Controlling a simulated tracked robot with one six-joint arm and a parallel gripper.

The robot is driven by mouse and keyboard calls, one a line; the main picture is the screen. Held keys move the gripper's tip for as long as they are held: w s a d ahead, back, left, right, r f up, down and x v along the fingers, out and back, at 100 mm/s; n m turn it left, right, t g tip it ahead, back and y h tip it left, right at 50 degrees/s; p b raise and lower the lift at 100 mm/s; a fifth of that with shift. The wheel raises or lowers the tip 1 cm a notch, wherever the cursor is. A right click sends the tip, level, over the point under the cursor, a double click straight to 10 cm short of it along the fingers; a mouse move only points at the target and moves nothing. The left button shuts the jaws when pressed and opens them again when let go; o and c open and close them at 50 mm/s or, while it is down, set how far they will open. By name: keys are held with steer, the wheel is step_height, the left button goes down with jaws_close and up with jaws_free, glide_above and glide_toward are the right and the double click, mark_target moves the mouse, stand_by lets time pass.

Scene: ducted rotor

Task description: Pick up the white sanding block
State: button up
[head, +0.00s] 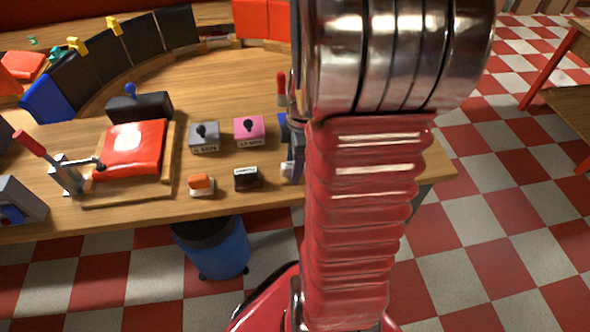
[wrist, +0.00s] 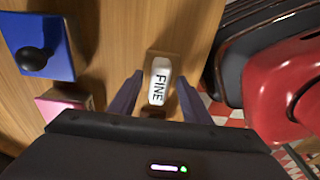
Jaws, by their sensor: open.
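The white sanding block (wrist: 160,82), with "FINE" printed on its top, lies on the wooden bench in the wrist view, with a brown part showing at its ends. My gripper (wrist: 160,76) is open, with one dark finger on each side of the block. I see a gap on both sides, but cannot tell how far above it the fingertips are. In the head view a small white patch (head: 287,170) shows beside the gripper finger, probably the same block; my arm hides most of that area.
A blue block with a black knob (wrist: 38,48) and a pink block (wrist: 62,103) are left in the wrist view. In the head view, a grey block (head: 204,138), a black block (head: 247,178) and an orange-topped block (head: 201,184) stand near the bench's front edge.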

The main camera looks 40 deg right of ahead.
steer(key=shift+c, duration=0.2)
jaws_close()
stand_by(0.3)
steer(key=shift+r, duration=0.1)
step_height(320, 180, up, 10)
steer(key=shift+f, duration=0.1)
stand_by(0.4)
stand_by(0.4)
steer(key=c, duration=0.5)
jaws_free()
steer(key=shift+c, duration=0.2)
steer(key=c, duration=0.4)
steer(key=shift+c, duration=0.2)
steer(key=shift+f, duration=0.1)
